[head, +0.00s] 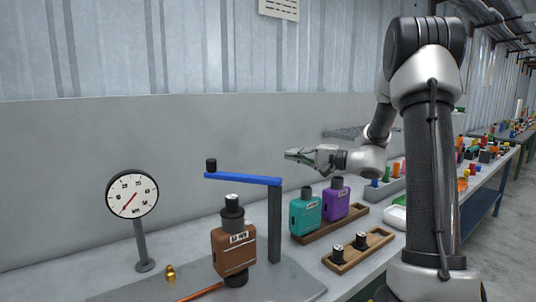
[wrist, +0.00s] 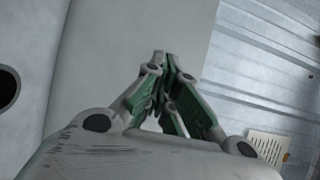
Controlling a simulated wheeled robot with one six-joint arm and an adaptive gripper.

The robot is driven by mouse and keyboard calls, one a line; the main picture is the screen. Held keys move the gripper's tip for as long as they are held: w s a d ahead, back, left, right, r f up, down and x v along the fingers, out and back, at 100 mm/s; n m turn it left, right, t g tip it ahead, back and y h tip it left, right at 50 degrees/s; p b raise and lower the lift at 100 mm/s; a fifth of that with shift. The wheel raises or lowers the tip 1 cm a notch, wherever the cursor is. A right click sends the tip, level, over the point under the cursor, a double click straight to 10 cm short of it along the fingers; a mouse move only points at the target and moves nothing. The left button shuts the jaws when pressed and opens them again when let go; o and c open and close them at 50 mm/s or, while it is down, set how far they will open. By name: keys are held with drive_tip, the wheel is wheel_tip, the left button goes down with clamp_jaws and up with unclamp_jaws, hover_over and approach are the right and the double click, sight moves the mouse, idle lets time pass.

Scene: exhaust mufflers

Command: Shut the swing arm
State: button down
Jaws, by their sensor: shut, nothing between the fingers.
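The blue swing arm (head: 243,179) sits on top of a dark upright post (head: 274,225) in the head view. It reaches left from the post and carries a black knob (head: 211,165) at its free end. A brown muffler (head: 234,250) with a dark neck stands below the arm, a little in front of the post. My gripper (head: 288,154) is to the right of and above the post, apart from the swing arm, pointing left. In the wrist view my gripper (wrist: 162,55) has its fingertips together with nothing between them. The swing arm is not seen in the wrist view.
A dial gauge (head: 132,196) stands at the left, with a small brass fitting (head: 170,273) near it. Teal (head: 306,212) and purple (head: 335,200) mufflers stand in a wooden rack on the right. A wooden block (head: 357,250) with two dark fittings is in front.

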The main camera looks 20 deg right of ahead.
drive_tip(key=s+a+x, duration=0.2)
drive_tip(key=x, duration=1)
drive_tip(key=shift+a, duration=0.2)
